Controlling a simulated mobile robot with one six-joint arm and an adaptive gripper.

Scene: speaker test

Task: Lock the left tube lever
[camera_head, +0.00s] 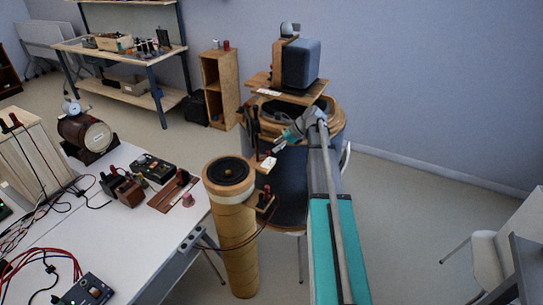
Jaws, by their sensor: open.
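A tall light-wood tube (238,240) with a black speaker (229,170) set in its top stands in the middle, right of the white table. A small wooden bracket (265,201) with dark and reddish parts sits at its right side; which part is the lever is too small to tell. My gripper (266,154) is open at the end of my teal and grey arm. It is near a small pale block (268,163), to the upper right of the tube's top. Whether it touches anything cannot be told.
The white table (130,235) at left carries wires and instruments. A chair (490,255) is at right.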

